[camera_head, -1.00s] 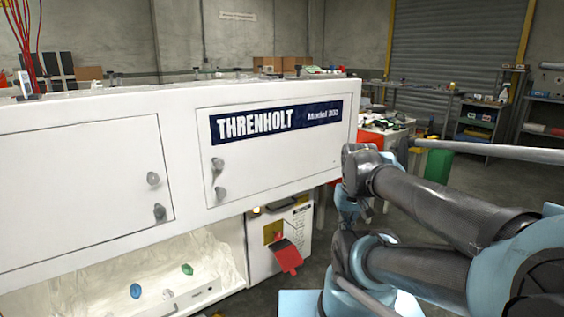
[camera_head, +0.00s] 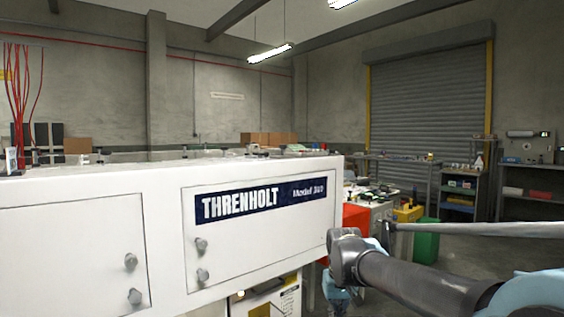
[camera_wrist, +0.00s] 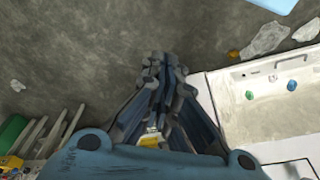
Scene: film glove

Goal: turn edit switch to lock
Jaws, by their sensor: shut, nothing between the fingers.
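The white THRENHOLT machine (camera_head: 165,262) fills the left of the head view, with two closed panels and round grey knobs on its front. I cannot make out an edit switch or a lock mark in either current view. In the wrist view, my gripper (camera_wrist: 162,62) points over the grey floor with its fingers together and nothing between them. A blue knob (camera_wrist: 292,85) and a green knob (camera_wrist: 249,95) show on a pale part of the machine to the right, apart from my fingers.
Below the machine in the head view, a white box with a yellow patch (camera_head: 261,310) is cut off by the frame. A cluttered bench with a red side (camera_head: 356,220) and a green bin (camera_head: 426,241) stand behind my arm. Bare floor lies ahead of my fingers.

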